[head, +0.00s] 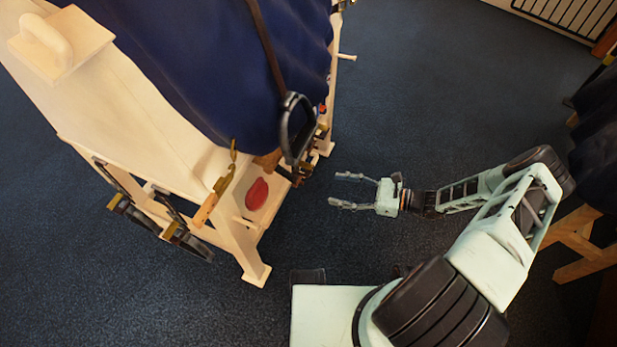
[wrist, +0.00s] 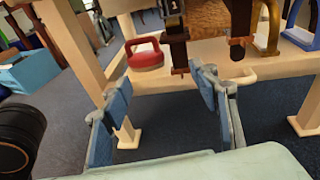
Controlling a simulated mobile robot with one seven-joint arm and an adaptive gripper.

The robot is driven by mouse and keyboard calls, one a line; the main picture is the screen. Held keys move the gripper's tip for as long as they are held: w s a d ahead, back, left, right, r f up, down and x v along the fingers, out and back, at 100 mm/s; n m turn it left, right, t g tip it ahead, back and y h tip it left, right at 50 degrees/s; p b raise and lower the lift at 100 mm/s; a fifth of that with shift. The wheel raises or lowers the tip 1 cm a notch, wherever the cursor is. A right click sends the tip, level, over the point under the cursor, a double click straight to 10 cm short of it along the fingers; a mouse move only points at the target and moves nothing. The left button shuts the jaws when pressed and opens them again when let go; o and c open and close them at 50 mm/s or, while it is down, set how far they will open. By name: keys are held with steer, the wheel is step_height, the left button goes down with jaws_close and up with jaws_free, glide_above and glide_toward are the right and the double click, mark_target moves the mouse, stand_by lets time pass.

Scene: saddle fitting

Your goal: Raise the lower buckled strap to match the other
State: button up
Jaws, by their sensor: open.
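A brown strap (head: 266,45) hangs over the dark blue cloth on the cream wooden stand, with a black stirrup (head: 285,130) at its lower end. In the wrist view, one dark strap end (wrist: 177,45) with a metal buckle part hangs at the top centre, and another dark strap end (wrist: 238,25) hangs to its right. Their upper parts are out of frame, so I cannot tell which buckle is lower. My gripper (head: 336,189) is open and empty, to the right of the stand and apart from it; its spread fingers (wrist: 163,85) point towards the strap ends.
The stand (head: 250,240) has a shelf holding a red object (head: 257,194), also seen in the wrist view (wrist: 146,55). A brass stirrup (wrist: 270,28) and a blue one (wrist: 303,32) are at upper right. A blue box (wrist: 28,72) is at left. Dark floor is clear around my gripper.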

steer(key=w+a+t, duration=0.1)
steer(key=w+a, duration=0.1)
steer(key=a, duration=0.1)
steer(key=w+a+m+b, duration=0.1)
steer(key=w+a, duration=0.1)
steer(key=a, duration=0.2)
steer(key=w+a+r+t+y, duration=0.1)
steer(key=w+a, duration=0.1)
steer(key=a, duration=0.1)
steer(key=shift+a+m+t+b, duration=0.3)
steer(key=shift+m+b, duration=0.05)
steer(key=shift+m, duration=0.05)
steer(key=shift+c, duration=0.4)
